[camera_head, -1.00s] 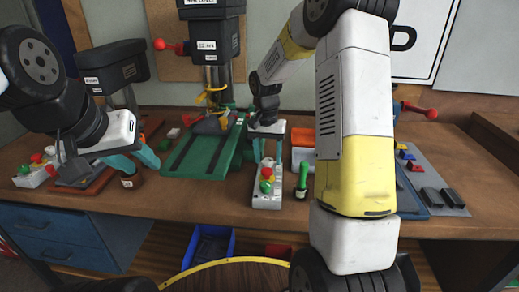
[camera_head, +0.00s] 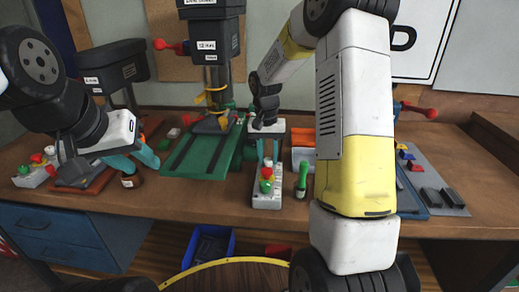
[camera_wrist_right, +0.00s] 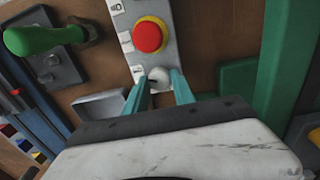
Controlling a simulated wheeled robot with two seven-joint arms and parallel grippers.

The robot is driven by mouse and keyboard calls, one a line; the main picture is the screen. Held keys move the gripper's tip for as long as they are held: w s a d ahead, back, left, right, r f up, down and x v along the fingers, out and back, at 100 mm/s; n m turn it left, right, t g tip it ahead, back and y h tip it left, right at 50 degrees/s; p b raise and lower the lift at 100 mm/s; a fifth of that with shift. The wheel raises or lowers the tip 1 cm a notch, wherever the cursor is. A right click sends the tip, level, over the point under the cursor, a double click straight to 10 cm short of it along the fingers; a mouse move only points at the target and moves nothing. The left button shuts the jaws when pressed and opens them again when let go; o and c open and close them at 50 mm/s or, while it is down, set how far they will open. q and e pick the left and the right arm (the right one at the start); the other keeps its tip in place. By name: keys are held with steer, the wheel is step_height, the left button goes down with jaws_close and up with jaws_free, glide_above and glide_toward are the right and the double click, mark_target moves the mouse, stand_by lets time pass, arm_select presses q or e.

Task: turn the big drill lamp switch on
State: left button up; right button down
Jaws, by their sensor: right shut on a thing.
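The big drill (camera_head: 213,48) stands at the back centre on a green base (camera_head: 197,152). A white control box (camera_head: 266,199) with coloured buttons lies in front of my right arm. In the right wrist view, the box (camera_wrist_right: 139,12) has a red button in a yellow ring (camera_wrist_right: 148,36) and a small white knob (camera_wrist_right: 158,75), taken as the lamp switch. My right gripper (camera_head: 267,150) is over the box's far end. Its teal fingers, also in the right wrist view (camera_wrist_right: 159,83), are shut on the knob. My left gripper (camera_head: 136,160) is open, its fingers apart, above the table at left.
A smaller drill (camera_head: 112,68) and another button box (camera_head: 33,177) stand at left. A grey panel with coloured parts (camera_head: 432,180) lies at far right.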

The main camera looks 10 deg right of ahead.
mark_target(267, 160)
steer(key=n, duration=1)
steer(key=shift+t, duration=0.3)
steer(key=shift+n, duration=0.3)
steer(key=c, duration=1.1)
jaws_free()
steer(key=shift+o, duration=0.2)
step_height(267, 160, up, 7)
steer(key=shift+s+a+f, duration=0.1)
steer(key=shift+a, duration=0.05)
steer(key=shift+r, duration=0.5)
